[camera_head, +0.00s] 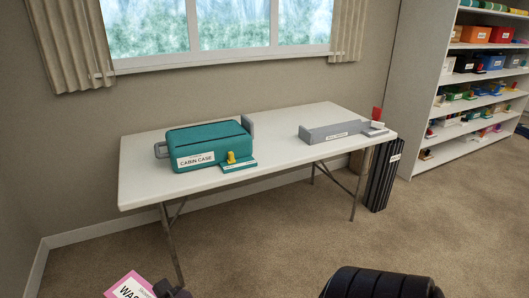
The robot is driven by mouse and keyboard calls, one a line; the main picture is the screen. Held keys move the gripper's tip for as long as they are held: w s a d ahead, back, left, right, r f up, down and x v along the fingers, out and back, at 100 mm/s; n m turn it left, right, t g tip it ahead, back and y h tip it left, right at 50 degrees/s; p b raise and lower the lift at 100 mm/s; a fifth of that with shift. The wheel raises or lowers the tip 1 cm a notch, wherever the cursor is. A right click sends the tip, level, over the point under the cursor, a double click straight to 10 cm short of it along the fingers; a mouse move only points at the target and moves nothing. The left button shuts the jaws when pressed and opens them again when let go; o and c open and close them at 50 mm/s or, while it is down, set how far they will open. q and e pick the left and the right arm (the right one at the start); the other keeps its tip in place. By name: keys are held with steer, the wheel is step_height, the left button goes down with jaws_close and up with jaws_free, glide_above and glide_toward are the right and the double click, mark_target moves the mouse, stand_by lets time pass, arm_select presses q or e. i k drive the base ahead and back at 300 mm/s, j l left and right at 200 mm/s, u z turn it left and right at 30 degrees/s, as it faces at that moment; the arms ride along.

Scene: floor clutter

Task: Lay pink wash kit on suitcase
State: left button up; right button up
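The suitcase (208,144) is a teal case with a white "CABIN CASE" label and a grey handle at its left. It lies on the left half of the white table, its top clear. The pink wash kit (113,292) shows only in part at the bottom edge, with a white label, tilted. A dark grey part, seemingly my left gripper (168,290), is right beside its right edge. Its fingers are mostly cut off, so its grip cannot be made out. My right gripper is out of view.
The white folding table (270,150) stands below the window. A yellow figure on a teal stand (238,164) is at the suitcase's front. A black striped case (384,177) stands by the table's right end. Shelves are far right.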

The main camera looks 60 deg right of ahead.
mark_target(207, 131)
steer(key=i+l+z, duration=0.1)
steer(key=i+z, duration=0.55)
steer(key=z, duration=0.15)
steer(key=i+z, duration=0.4)
steer(key=k+j, duration=0.05)
